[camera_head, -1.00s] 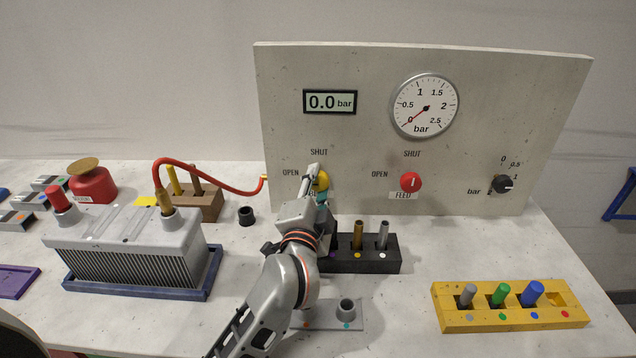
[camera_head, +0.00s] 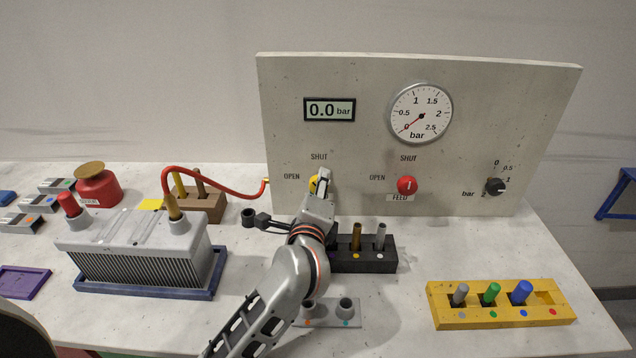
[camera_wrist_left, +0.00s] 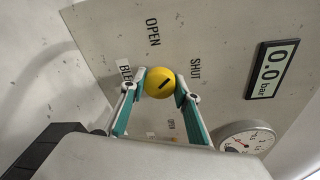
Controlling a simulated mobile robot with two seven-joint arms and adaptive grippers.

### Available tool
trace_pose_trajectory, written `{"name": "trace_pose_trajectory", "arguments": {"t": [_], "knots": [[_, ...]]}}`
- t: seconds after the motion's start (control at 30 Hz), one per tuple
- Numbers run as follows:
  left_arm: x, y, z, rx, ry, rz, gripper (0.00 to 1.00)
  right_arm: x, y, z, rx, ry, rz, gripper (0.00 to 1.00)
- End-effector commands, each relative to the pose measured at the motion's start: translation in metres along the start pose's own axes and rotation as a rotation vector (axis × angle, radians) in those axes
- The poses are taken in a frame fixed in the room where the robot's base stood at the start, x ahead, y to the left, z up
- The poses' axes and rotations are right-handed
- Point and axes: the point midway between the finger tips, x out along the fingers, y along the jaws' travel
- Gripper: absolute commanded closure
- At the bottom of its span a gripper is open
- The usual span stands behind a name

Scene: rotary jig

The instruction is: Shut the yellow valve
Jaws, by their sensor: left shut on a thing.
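The yellow valve (camera_head: 314,185) is a round knob on the panel at left, mostly covered by my left gripper (camera_head: 324,180) in the head view. In the left wrist view the yellow knob (camera_wrist_left: 158,83) sits between the two teal-padded fingers of my left gripper (camera_wrist_left: 162,88), which is shut on it. The display (camera_head: 329,110) reads 0.0 bar. My right gripper is not in view.
A red FEED valve (camera_head: 407,186), a gauge (camera_head: 420,114) near zero and a black dial (camera_head: 495,187) are on the panel. A red hose (camera_head: 215,177) runs to the panel from the finned box (camera_head: 140,262) at left.

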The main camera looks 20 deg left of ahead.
Motion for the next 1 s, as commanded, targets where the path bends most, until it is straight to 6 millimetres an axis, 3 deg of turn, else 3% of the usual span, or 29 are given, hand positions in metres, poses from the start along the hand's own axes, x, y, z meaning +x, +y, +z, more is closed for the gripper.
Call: {"name": "trace_pose_trajectory", "arguments": {"t": [0.5,1.0], "knots": [[0.000,-0.001,-0.001,0.462,-0.029,0.063,0.91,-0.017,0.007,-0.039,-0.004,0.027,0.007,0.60],[0.000,0.001,-0.001,0.695,-0.044,0.092,0.91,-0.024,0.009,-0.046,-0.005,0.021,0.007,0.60]]}}
